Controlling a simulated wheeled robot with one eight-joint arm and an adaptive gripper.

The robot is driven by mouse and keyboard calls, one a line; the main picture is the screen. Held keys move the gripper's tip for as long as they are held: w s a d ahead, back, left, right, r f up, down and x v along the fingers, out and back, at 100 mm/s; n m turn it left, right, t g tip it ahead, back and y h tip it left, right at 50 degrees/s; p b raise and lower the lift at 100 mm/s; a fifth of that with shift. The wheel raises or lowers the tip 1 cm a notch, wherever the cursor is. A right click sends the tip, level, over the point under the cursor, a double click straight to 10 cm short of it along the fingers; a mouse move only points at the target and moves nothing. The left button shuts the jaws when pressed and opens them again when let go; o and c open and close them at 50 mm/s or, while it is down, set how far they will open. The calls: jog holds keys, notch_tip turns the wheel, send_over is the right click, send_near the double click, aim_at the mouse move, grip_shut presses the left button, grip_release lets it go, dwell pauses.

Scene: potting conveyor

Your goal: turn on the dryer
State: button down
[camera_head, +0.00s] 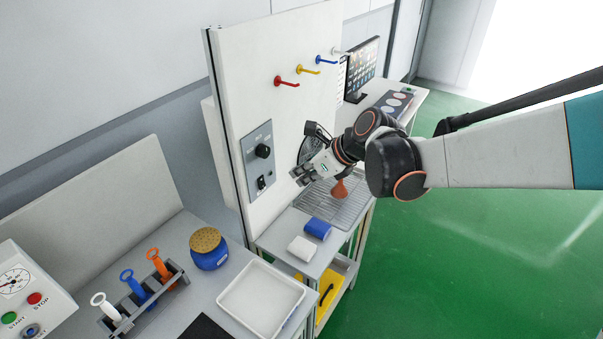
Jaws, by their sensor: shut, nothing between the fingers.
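A grey control panel (257,160) is mounted on the upright white board. It has a black knob (262,151) in its upper part and a small black switch (261,183) below it. The switch position is too small to read. My gripper (297,176) is shut and empty. It points left toward the panel and appears to the right of the switch, with a visible gap between them in the picture.
A grey rack (348,212) bears a brown-orange item (339,191) below my arm. A blue roll (318,228) and a white block (302,248) lie nearby. Coloured hooks (287,82) stick out above. A white tray (262,297) and blue jar (209,259) stand at lower left.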

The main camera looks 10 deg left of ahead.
aim_at(262, 183)
jog(key=f+b, duration=0.1)
jog(key=d+f+y+b, duration=0.1)
jog(key=f+b, duration=0.1)
jog(key=s+d+f+t+y+b, duration=0.1)
jog(key=shift+d+f, duration=0.15)
jog(key=shift+d, duration=0.05)
dwell(0.3)
jog(key=shift+a+r+b+x, duration=0.25)
jog(key=shift+b+x, duration=0.3)
jog(key=shift+x, duration=1.7)
jog(key=shift+a+r+b+x, duration=0.25)
jog(key=shift+b+x, duration=0.35)
jog(key=shift+x, duration=1.7)
jog(key=shift+a+r+b+x, duration=0.1)
jog(key=shift+r+b+x, duration=0.35)
jog(key=shift+x, duration=1.8)
